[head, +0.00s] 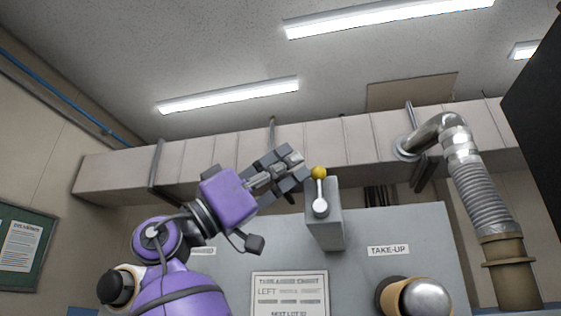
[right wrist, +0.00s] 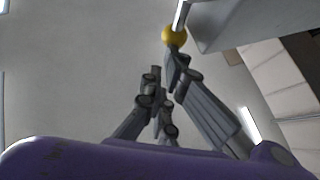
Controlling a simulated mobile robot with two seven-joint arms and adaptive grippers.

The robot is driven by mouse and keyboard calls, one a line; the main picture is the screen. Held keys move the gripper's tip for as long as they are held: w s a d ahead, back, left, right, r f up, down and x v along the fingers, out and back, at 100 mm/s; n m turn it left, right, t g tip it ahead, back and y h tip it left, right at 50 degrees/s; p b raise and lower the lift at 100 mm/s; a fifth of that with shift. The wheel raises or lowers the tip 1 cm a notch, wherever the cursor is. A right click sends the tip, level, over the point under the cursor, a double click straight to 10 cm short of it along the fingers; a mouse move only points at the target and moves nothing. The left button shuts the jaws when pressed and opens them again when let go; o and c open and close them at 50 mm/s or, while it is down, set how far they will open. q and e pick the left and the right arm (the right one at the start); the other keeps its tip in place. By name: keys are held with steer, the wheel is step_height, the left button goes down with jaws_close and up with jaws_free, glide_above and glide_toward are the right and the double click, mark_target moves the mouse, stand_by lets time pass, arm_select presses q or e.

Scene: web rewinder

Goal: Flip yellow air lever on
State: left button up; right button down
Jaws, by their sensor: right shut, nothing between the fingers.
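The air lever has a yellow ball knob (head: 319,172) on a short pale stem (head: 320,190), which points up from a grey box (head: 324,230) on the machine panel. My right gripper (head: 297,163) is shut and empty, just left of the knob in the head view. In the right wrist view the knob (right wrist: 174,35) is just beyond the fingertips (right wrist: 165,75). I cannot tell whether a finger touches it. My left gripper is not in view.
The grey panel (head: 420,225) carries a TAKE-UP label (head: 388,250) and a printed chart (head: 290,292). A ribbed metal hose (head: 480,190) stands at the right. A long duct (head: 230,155) runs behind, and a green notice board (head: 22,245) hangs at left.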

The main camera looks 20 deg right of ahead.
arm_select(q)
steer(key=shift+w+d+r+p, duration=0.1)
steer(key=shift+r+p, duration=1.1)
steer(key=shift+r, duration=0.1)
arm_select(e)
steer(key=shift+m+g+y, duration=0.3)
steer(key=shift+m+y, duration=0.2)
steer(key=shift+y, duration=0.1)
steer(key=shift+s+d+r, duration=0.25)
steer(key=shift+s+d, duration=0.2)
steer(key=shift+d, duration=0.2)
steer(key=shift+s+d+r, duration=0.2)
steer(key=shift+s+d, duration=0.25)
steer(key=shift+d, duration=0.25)
steer(key=shift+s+d+r, duration=0.25)
steer(key=shift+s+d, duration=0.2)
steer(key=shift+d, duration=0.2)
steer(key=shift+s+d, duration=0.1)
steer(key=shift+d, duration=0.05)
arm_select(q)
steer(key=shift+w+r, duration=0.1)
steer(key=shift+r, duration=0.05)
arm_select(e)
steer(key=shift+r, duration=0.1)
